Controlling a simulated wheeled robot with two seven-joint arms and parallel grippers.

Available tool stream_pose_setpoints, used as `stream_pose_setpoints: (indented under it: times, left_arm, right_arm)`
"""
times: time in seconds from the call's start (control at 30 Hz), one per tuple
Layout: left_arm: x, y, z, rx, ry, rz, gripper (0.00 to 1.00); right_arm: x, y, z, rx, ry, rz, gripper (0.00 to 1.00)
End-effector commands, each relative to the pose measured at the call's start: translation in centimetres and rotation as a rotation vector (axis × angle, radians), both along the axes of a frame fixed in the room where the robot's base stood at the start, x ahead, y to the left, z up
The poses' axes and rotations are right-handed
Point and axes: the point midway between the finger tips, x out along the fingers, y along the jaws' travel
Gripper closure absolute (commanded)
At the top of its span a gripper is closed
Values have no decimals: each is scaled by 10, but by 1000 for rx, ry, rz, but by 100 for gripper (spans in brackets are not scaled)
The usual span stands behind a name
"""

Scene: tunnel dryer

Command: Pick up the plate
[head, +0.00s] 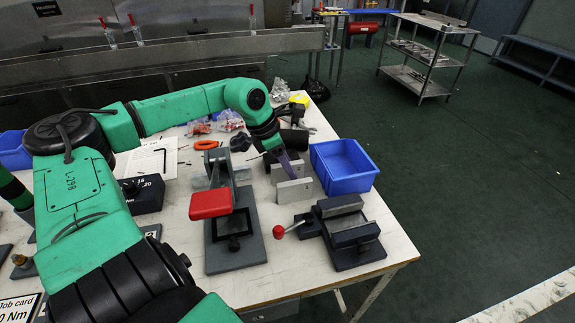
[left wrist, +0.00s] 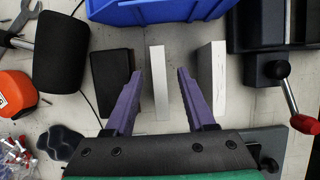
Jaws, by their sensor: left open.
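A thin pale plate (left wrist: 159,82) stands on edge between my left gripper's purple fingers (left wrist: 159,78) in the left wrist view, with a gap on both sides. A second, thicker pale block (left wrist: 212,80) stands outside the right finger. In the head view the far pale piece (head: 293,168) is partly covered by a purple finger of my left gripper (head: 285,165), and the near one (head: 294,190) stands in front. My left gripper is open and empty. My right gripper is not in view.
A blue bin (head: 343,168) stands just beyond the plates. A vise with a red-knobbed handle (head: 340,232) is at the right front, a red-handled press fixture (head: 236,240) at the left front. A black block (left wrist: 112,82) lies beside the left finger.

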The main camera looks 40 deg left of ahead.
Motion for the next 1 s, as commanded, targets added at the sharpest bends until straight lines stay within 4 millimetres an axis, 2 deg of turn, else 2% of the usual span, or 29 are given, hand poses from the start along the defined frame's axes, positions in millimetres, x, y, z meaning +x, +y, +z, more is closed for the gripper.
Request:
stream_pose_setpoints:
  times: [0.13, 0.17, 0.2, 0.3, 1.0]
  left_arm:
    - [0, 0, -1, -1, -1, 0, 45]
    - [0, 0, -1, -1, -1, 0, 49]
    - [0, 0, -1, -1, -1, 0, 64]
    - [0, 0, -1, -1, -1, 0, 100]
    - [0, 0, 0, 0, -1, 0, 100]
  right_arm:
    - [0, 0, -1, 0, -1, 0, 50]
    - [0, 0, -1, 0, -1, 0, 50]
    - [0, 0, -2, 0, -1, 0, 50]
    - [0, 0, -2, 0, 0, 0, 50]
    - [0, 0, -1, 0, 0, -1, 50]
